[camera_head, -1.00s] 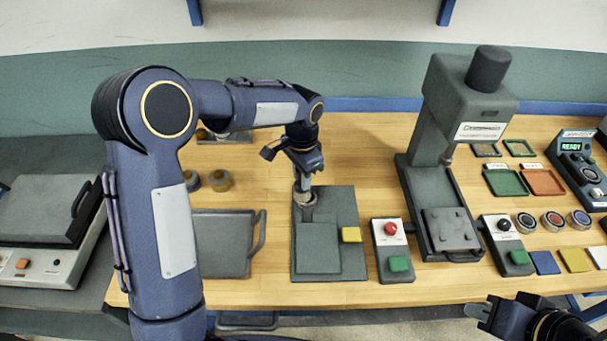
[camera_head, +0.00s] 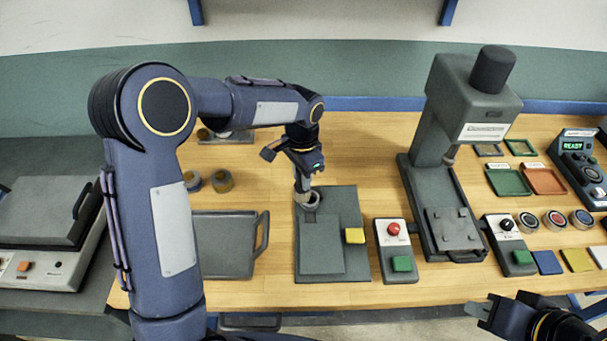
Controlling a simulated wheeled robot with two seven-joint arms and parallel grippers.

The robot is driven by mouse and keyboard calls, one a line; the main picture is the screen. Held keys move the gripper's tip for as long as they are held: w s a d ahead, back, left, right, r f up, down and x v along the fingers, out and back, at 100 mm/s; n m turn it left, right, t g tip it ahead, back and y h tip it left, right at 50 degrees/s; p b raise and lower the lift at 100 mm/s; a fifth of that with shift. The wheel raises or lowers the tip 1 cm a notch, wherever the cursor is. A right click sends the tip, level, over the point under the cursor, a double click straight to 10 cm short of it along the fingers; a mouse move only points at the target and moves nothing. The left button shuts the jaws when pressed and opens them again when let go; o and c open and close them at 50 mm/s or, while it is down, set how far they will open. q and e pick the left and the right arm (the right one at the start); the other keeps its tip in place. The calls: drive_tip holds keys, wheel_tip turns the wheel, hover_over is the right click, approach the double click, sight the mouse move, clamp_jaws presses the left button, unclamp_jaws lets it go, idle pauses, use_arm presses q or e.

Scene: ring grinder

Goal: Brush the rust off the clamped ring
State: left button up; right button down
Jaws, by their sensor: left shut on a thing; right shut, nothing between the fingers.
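The clamped ring (camera_head: 313,201) is small and grey and sits at the upper part of a dark grey clamp fixture (camera_head: 352,265) with a yellow pad. My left gripper (camera_head: 302,176) points down just above it, shut on a pale grey tool, likely the brush (camera_head: 301,186). The tool's lower end is at the ring's left edge; I cannot tell whether they touch. Rust on the ring is too small to make out. My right gripper (camera_head: 483,310) is shut and empty at the lower right, in front of the table edge.
A grey tray with a handle (camera_head: 225,245) lies left of the fixture. A control box with red and green buttons (camera_head: 397,250) stands right of it, then a tall press (camera_head: 440,150). Bins and a READY panel (camera_head: 580,165) are further right.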

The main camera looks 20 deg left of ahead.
use_arm(q)
wheel_tip(320, 180, up, 2)
drive_tip(key=shift+r+p, duration=0.15)
drive_tip(key=shift+p, duration=0.15)
drive_tip(key=shift+d+r+p, duration=0.2)
drive_tip(key=shift+r+p, duration=0.35)
drive_tip(key=shift+r, duration=0.2)
drive_tip(key=shift+a+r+p, duration=0.1)
drive_tip(key=shift+r+p, duration=0.4)
drive_tip(key=shift+r, duration=0.25)
drive_tip(key=shift+r+p, duration=0.95)
drive_tip(key=shift+r, duration=0.35)
